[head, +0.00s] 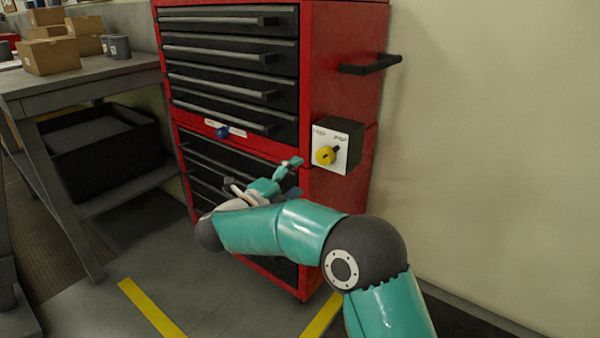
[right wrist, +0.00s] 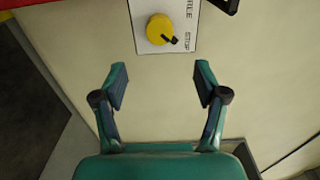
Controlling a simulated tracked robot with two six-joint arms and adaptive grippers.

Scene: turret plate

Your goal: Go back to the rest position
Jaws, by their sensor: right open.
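My right gripper (head: 291,178) is in front of the red tool cabinet, with its arm coming in from the lower right. In the right wrist view the right gripper (right wrist: 160,88) is open, with nothing between its fingers. A yellow knob (head: 325,155) sits on a white-faced switch box (head: 352,139) on the cabinet's side. The knob also shows in the right wrist view (right wrist: 160,29), beyond the fingertips and apart from them. My left gripper is not in view.
The red cabinet (head: 340,35) has black drawers and a black side handle (head: 370,65). A blue knob (head: 222,132) is on its front. A grey workbench (head: 90,72) with cardboard boxes (head: 52,56) stands at the left. Yellow lines (head: 150,307) mark the floor.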

